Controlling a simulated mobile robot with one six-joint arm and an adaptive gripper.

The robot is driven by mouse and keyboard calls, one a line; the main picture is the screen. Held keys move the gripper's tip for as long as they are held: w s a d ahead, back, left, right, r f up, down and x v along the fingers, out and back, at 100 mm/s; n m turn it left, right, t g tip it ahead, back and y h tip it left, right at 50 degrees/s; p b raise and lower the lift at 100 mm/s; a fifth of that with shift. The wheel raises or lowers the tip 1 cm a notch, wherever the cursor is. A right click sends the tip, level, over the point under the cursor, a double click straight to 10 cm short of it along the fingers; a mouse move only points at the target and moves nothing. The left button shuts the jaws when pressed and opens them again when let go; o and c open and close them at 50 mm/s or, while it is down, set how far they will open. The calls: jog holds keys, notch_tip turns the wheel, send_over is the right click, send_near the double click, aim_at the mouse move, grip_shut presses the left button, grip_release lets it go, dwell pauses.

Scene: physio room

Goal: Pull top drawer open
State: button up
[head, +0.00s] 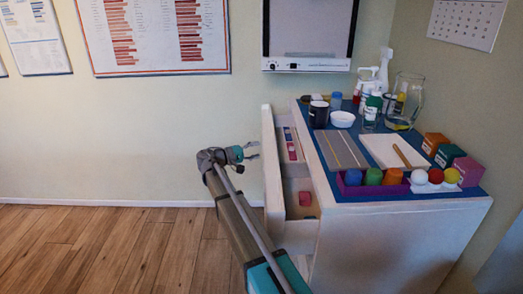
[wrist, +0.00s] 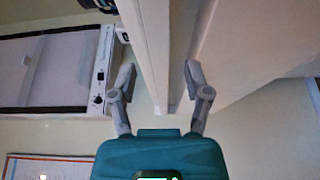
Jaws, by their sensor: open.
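The white cabinet (head: 375,245) stands at the right, and its top drawer (head: 271,165) is pulled out to the left. Its tall front panel stands clear of the cabinet body, and small red items show inside. No handle shows on the side I see. My gripper (head: 252,150) is open and empty, just left of the front panel, with a small gap in the head view. In the wrist view my open fingers (wrist: 160,70) are spread, with a pale panel edge (wrist: 150,40) showing between and beyond them. I cannot tell there whether they touch it.
The blue cabinet top holds a black mug (head: 318,114), a white bowl (head: 342,119), spray bottles, a glass jug (head: 406,100), coloured cups, balls and small boxes. A lightbox (head: 310,30) hangs on the wall behind. The wooden floor (head: 90,245) at the left is clear.

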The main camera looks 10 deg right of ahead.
jog(key=v, duration=0.8)
